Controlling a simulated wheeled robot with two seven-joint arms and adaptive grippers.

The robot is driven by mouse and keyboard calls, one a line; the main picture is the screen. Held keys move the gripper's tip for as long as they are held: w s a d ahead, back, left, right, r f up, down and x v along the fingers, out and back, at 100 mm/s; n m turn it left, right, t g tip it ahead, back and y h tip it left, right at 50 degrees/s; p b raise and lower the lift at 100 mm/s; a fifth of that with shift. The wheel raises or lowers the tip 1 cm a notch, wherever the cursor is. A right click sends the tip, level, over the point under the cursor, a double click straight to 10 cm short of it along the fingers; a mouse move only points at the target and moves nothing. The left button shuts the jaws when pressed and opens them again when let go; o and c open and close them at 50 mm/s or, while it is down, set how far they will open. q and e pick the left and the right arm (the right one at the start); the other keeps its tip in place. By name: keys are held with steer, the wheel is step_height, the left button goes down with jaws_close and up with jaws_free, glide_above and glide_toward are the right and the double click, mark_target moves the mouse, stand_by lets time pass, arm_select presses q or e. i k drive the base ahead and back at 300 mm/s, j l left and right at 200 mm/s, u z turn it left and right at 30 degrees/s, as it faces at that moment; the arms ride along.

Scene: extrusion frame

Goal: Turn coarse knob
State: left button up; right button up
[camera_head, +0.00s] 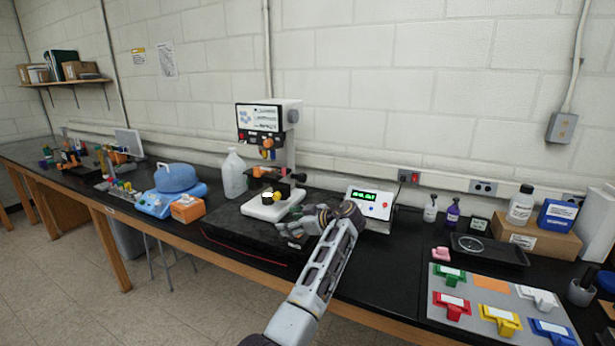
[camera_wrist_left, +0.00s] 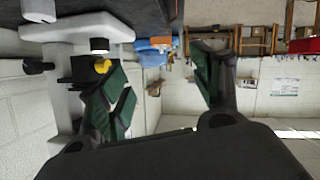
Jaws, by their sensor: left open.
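A white microscope (camera_head: 284,150) with a screen on top stands on a dark mat at the back of the bench. I cannot tell for certain which is the coarse knob. My left gripper (camera_head: 290,229) is open and empty in front of the microscope's base, at its right. In the left wrist view, which is upside down, one finger overlaps the microscope near the yellow knob (camera_wrist_left: 103,66); the open gap (camera_wrist_left: 160,85) holds nothing. My right gripper is not in view.
A white device with a green display (camera_head: 370,202) stands right of the microscope, close to my left wrist. A clear jug (camera_head: 234,175) and an orange box (camera_head: 187,209) stand to its left.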

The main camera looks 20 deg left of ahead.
mark_target(302, 177)
steer(key=i, duration=1.3)
